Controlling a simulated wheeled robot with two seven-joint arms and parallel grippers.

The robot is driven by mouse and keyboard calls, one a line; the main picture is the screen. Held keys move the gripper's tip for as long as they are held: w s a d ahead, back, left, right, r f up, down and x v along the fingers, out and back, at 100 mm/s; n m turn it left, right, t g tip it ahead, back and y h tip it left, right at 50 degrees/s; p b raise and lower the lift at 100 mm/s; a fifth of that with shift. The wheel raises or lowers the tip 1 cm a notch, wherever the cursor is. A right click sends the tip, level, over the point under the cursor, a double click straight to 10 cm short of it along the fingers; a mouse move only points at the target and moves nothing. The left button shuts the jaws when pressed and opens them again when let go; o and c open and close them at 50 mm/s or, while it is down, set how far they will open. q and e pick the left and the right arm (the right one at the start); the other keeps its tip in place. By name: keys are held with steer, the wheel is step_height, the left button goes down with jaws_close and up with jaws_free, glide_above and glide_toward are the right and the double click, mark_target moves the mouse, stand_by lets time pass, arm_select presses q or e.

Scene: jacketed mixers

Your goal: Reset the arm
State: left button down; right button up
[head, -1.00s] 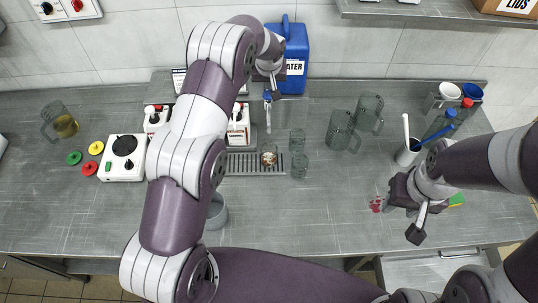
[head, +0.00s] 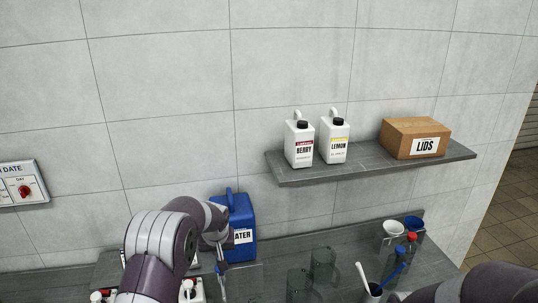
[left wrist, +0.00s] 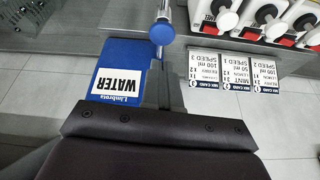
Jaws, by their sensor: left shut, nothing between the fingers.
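My left arm comes up from the bottom of the head view and bends over toward the blue water jug (head: 236,222). My left gripper (head: 222,267) is shut and empty, small and partly hidden, in front of the jug. The left wrist view shows the jug (left wrist: 119,72) with its WATER label and a round blue knob (left wrist: 162,33) close by. The dark edge of my own wrist fills the bottom of that view. Only a link of my right arm shows at the lower right of the head view; my right gripper is out of frame.
A wall shelf (head: 300,180) holds BERRY (head: 299,145) and LEMON (head: 334,142) jugs and a LIDS box (head: 415,138). Several mix cards (left wrist: 230,72) show in the left wrist view.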

arm_select(q)
steer(key=s+f+g+b, duration=0.1)
steer(key=s+b, duration=0.3)
steer(key=s, duration=0.7)
steer(key=s+f+m+g+b, duration=0.1)
steer(key=s+f+b, duration=0.3)
steer(key=s, duration=0.7)
steer(key=s+f+m+h+b, duration=0.1)
steer(key=s+f+b, duration=0.1)
steer(key=s+b, duration=0.4)
steer(key=s, duration=0.5)
steer(key=shift+s+f+g, duration=0.3)
steer(key=shift+g, duration=0.1)
steer(key=shift+s, duration=0.2)
steer(key=shift+w, duration=0.15)
steer(key=shift+a, duration=0.15)
